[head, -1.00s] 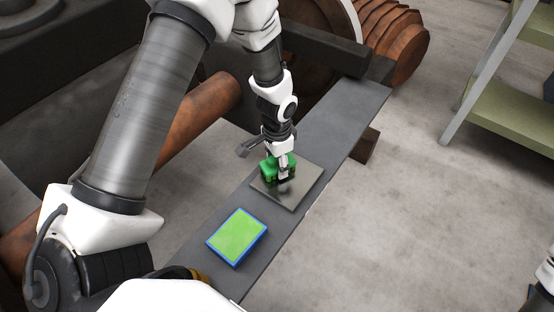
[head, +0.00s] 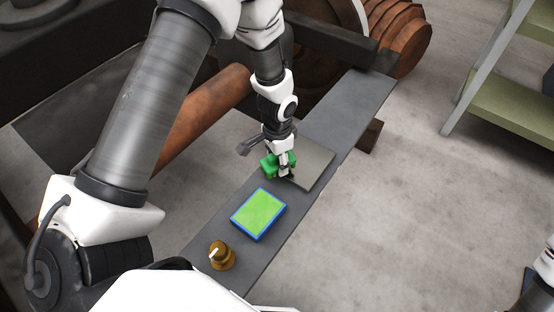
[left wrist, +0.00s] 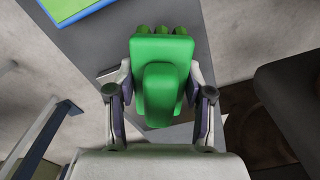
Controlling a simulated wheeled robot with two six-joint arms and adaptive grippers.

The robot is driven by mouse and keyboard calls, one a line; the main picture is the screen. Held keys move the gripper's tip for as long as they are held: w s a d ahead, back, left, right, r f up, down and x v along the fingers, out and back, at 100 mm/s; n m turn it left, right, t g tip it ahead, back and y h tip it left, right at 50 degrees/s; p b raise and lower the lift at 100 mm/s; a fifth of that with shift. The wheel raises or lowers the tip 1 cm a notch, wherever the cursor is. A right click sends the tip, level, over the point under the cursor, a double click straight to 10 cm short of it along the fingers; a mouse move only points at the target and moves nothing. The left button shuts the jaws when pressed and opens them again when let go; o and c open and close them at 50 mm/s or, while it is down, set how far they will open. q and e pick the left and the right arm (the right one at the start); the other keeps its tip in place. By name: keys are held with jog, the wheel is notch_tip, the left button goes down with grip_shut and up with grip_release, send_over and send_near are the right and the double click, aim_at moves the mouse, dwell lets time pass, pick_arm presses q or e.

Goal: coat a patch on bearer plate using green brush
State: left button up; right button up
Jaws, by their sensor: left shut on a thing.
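My left gripper (head: 285,172) is shut on the green brush (head: 269,166). In the left wrist view the brush (left wrist: 163,75) sits between both fingers, with its several rounded lobes toward the top. The bearer plate appears to be the square grey metal plate (head: 318,163) lying on a long dark beam. The brush is at the plate's near left corner in the head view; whether it touches the plate cannot be told. The gripper and brush hide that corner. No coated patch can be made out on the visible surface. My right gripper is not clearly in view.
A green pad with a blue rim (head: 258,213) lies on the dark beam (head: 350,103), nearer than the plate. A brown knobbed object (head: 222,256) stands at the near end. A rusty axle and wheel stand behind. A green shelf (head: 510,110) is at right over open floor.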

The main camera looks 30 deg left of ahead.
pick_arm(q)
jog(key=shift+w+r+p, duration=0.1)
jog(key=shift+r+p, duration=0.6)
jog(key=shift+r, duration=0.15)
notch_tip(320, 180, up, 4)
jog(key=p, duration=0.3)
jog(key=shift+p, duration=0.35)
